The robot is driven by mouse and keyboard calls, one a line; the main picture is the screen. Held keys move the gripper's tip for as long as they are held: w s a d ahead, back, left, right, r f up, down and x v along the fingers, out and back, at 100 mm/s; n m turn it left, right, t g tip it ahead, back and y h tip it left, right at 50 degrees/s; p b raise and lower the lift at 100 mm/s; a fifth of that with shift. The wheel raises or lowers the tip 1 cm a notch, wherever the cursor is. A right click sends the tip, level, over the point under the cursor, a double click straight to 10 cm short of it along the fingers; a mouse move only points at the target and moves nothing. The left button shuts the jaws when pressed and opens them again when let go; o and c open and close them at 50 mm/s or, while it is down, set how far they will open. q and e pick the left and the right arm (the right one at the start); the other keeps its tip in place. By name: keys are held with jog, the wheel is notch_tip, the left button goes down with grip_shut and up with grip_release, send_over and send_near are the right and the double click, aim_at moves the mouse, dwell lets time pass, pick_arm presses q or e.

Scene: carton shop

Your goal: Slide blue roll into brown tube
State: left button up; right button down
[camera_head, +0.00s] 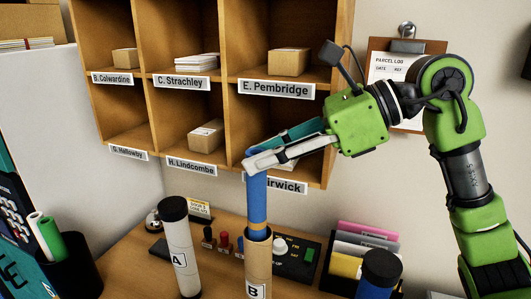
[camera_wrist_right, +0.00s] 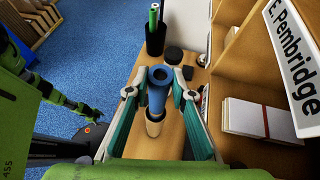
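The blue roll (camera_head: 258,200) stands upright with its lower end in the mouth of the brown tube (camera_head: 259,265), which is labelled B. Most of the roll is above the rim. In the wrist view the roll's hollow top end (camera_wrist_right: 160,76) faces me, with the brown tube (camera_wrist_right: 153,128) below it. My right gripper (camera_head: 252,160) is at the roll's top.
A white tube A with a black cap (camera_head: 181,245) stands left of the brown tube. A dark blue capped cylinder (camera_head: 377,278) and a file holder (camera_head: 358,250) are to the right. Pigeonhole shelves (camera_head: 150,119) rise close behind my right gripper. A black control panel (camera_head: 300,255) lies behind the tube.

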jog(key=c, duration=1.7)
grip_release()
jog(key=v, duration=1.2)
